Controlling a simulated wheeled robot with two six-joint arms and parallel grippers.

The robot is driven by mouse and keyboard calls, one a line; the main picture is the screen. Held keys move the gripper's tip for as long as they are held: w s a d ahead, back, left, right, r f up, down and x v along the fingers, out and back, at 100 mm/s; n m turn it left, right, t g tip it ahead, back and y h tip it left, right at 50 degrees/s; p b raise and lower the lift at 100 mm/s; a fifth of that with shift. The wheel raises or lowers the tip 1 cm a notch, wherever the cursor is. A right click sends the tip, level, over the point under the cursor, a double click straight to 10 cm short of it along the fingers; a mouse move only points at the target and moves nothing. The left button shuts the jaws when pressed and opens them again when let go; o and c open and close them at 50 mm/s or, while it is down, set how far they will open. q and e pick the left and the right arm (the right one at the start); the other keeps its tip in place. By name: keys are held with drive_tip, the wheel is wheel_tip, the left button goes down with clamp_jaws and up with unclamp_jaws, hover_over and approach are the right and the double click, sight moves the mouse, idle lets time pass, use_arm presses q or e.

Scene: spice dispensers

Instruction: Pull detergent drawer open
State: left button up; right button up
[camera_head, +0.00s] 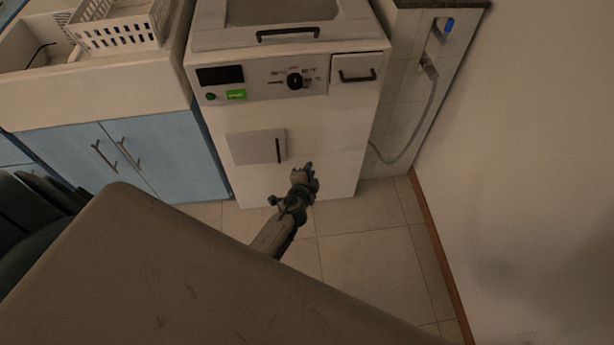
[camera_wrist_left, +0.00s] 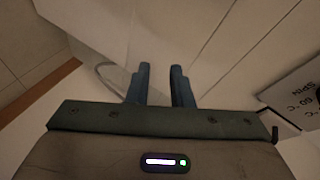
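The detergent drawer (camera_head: 344,65) is a white front with a dark bar handle (camera_head: 357,76), at the upper right of the washing machine's control panel. It looks shut and flush. My left gripper (camera_head: 309,168) is below the panel, lower and left of the drawer, in front of the machine's lower front. It is apart from the handle. In the left wrist view its two blue fingers (camera_wrist_left: 160,82) stand apart with nothing between them. My right gripper is not in view.
The washing machine (camera_head: 325,125) has a dial (camera_head: 295,81), a lid handle (camera_head: 288,34) and a small lower hatch (camera_head: 252,147). A grey hose (camera_head: 420,125) hangs at the right. A blue cabinet (camera_head: 165,150) stands left. The tiled floor (camera_head: 360,260) at front right is clear.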

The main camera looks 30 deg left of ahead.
use_arm(q)
drive_tip(key=shift+s+a+f, duration=0.1)
drive_tip(key=shift+s+f, duration=0.45)
drive_tip(key=shift+f, duration=0.3)
